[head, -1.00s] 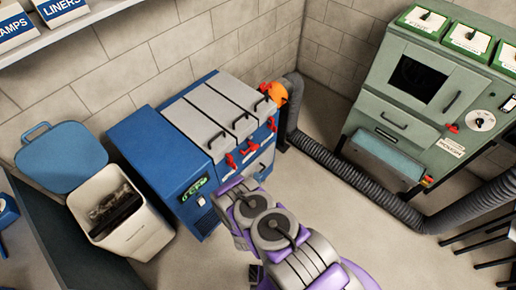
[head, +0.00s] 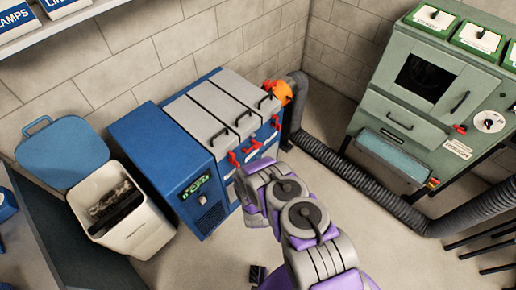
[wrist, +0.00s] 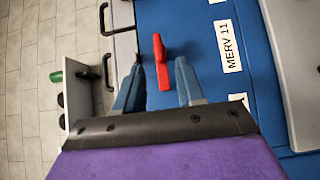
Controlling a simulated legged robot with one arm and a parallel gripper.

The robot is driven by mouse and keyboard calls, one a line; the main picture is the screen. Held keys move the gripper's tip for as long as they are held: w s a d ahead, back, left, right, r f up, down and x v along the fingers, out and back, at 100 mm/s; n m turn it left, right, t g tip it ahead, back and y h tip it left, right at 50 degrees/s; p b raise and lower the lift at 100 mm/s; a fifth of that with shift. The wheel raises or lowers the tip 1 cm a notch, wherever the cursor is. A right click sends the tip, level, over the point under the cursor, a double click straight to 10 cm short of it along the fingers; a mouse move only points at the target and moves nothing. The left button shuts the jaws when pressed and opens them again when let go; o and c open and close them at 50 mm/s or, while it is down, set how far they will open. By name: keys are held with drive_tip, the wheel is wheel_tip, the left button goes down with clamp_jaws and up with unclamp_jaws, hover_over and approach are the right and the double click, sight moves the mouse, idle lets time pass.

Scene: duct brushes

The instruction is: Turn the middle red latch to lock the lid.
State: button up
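The blue cabinet (head: 160,150) has grey lid panels (head: 216,112) on top and red latches along its front edge. In the head view, the middle latch (head: 252,147) shows just above my arm. In the wrist view, a red latch (wrist: 160,62) stands between the fingers of my gripper (wrist: 160,70), beside a "MERV 11" label (wrist: 230,45). I cannot tell for certain that this is the middle latch. The fingers are open, one on each side of it, with gaps visible. My arm hides the fingers in the head view.
A ribbed grey hose (head: 360,180) runs from the orange fitting (head: 278,92) along the floor to the right. A green machine (head: 425,95) stands at the right. A white bin (head: 140,230) stands left of the cabinet. Black handles (wrist: 107,70) show left of the latch in the wrist view.

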sight(258, 146)
drive_tip(key=w, duration=0.3)
drive_tip(key=w+b, duration=0.1)
drive_tip(key=w, duration=0.2)
drive_tip(key=w+a, duration=0.1)
drive_tip(key=w, duration=0.2)
drive_tip(key=shift+w+a+b, duration=0.1)
drive_tip(key=shift+b, duration=0.25)
clamp_jaws()
